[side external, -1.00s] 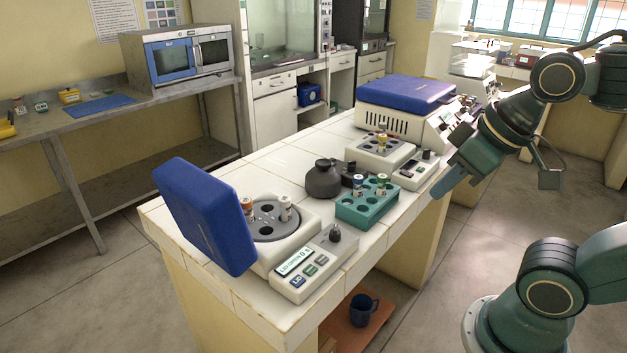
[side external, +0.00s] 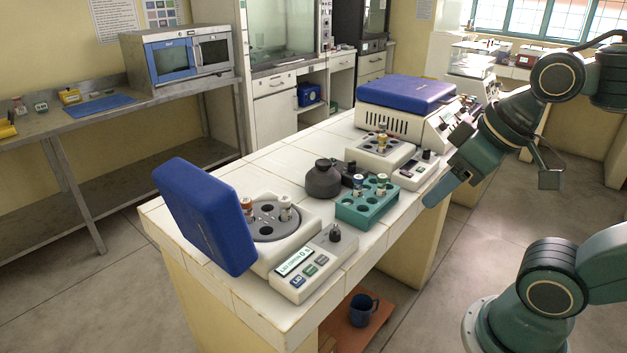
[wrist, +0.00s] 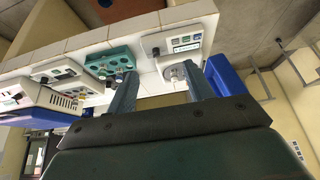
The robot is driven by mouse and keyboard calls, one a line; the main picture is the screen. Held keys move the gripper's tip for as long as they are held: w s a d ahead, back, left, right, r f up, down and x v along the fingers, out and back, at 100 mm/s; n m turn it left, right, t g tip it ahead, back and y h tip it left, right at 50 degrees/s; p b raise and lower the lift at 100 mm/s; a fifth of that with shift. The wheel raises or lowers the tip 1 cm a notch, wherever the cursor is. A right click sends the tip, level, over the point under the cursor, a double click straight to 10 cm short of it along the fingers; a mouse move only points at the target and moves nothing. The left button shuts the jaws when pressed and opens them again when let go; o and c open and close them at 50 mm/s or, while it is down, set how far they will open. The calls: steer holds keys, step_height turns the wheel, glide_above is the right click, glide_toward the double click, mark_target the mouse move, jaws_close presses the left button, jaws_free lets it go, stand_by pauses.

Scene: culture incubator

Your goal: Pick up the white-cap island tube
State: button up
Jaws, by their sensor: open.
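The white-cap tube (side external: 285,206) stands upright in the grey rotor (side external: 265,232) of the open centrifuge, at the near left of the white-tiled island. An orange-cap tube (side external: 247,208) stands in the same rotor, to its left. My gripper (side external: 432,200) is at the island's right edge, well apart from the tube. In the wrist view its two fingers (wrist: 160,72) are spread with nothing between them. The centrifuge (wrist: 172,72) shows there beyond the right finger, which partly covers it. I cannot make out the white cap in that view.
The centrifuge's blue lid (side external: 205,215) stands raised at the left. A teal rack (side external: 366,206) with a blue-cap and a green-cap tube lies between gripper and centrifuge. A closed blue-lidded machine (side external: 405,92) is at the back.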

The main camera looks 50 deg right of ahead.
steer(key=w+r+n+g, duration=0.35)
steer(key=w+n, duration=0.65)
steer(key=w, duration=0.7)
steer(key=n+g, duration=0.2)
steer(key=n, duration=0.9)
glide_above(284, 198)
step_height(284, 198, down, 8)
steer(key=shift+f, duration=0.2)
steer(key=shift+m, duration=0.3)
steer(key=shift+f, duration=4.2)
